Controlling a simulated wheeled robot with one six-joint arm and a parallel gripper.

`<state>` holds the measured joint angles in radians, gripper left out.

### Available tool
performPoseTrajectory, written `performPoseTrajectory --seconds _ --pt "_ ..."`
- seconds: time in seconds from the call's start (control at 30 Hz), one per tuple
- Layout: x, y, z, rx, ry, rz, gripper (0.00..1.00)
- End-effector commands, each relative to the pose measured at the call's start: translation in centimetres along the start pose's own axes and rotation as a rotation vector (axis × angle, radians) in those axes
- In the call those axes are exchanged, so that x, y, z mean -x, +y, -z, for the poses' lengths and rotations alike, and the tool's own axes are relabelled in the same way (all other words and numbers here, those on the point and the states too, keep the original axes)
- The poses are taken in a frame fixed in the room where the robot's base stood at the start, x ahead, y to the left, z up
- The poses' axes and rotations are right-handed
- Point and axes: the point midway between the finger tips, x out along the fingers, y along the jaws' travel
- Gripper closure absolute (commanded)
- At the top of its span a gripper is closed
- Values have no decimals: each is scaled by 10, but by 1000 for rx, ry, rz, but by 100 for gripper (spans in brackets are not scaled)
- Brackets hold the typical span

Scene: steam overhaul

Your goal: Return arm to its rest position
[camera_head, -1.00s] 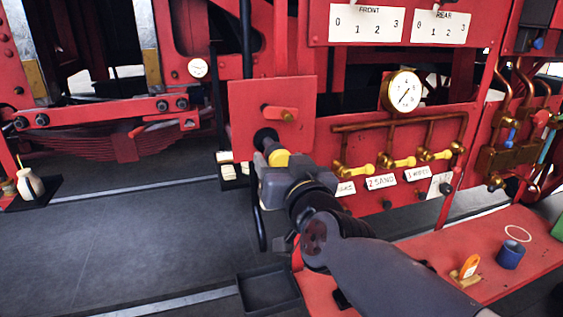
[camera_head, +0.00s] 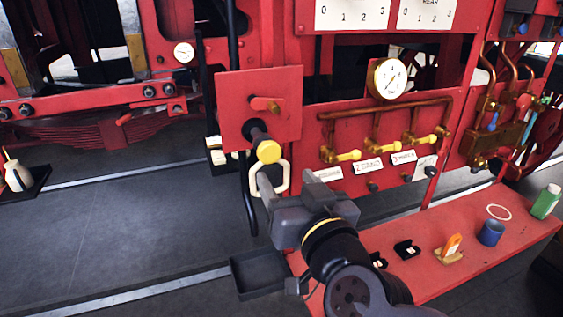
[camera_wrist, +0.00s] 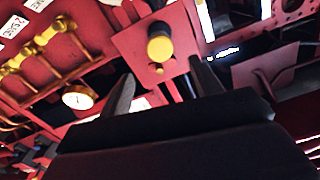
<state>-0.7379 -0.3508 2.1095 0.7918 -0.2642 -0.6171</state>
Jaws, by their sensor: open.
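My gripper (camera_head: 276,186) is open, its two fingers apart, just below and in front of a yellow-ended handle (camera_head: 268,151) on a dark shaft. The handle sticks out from a red panel (camera_head: 236,92). In the wrist view the yellow end (camera_wrist: 160,47) shows beyond and between my open fingers (camera_wrist: 160,82), with a visible gap. Nothing shows between the fingertips in the wrist view.
A red bench (camera_head: 455,272) at right holds a blue cup (camera_head: 491,233), an orange-topped item (camera_head: 452,246) and a green bottle (camera_head: 546,201). A black tray (camera_head: 264,276) lies beside my arm. Brass valves (camera_head: 377,149) and a gauge (camera_head: 388,78) stand right.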

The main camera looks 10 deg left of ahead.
Motion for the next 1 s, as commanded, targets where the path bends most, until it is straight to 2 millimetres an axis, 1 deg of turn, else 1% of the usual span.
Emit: performPoseTrajectory --seconds 0.07,0.2,0.57,0.67,0.77,1.0 --pt "6 0 2 -1 0 1 39" --pt "11 0 0 0 0 0 39" --pt "11 0 -1 0 0 -1 39" --pt "7 1 -2 1 -1 -1 39" --pt "-2 1 -3 -1 0 -2 39" --pt "-35 1 -4 1 -1 -2 39"
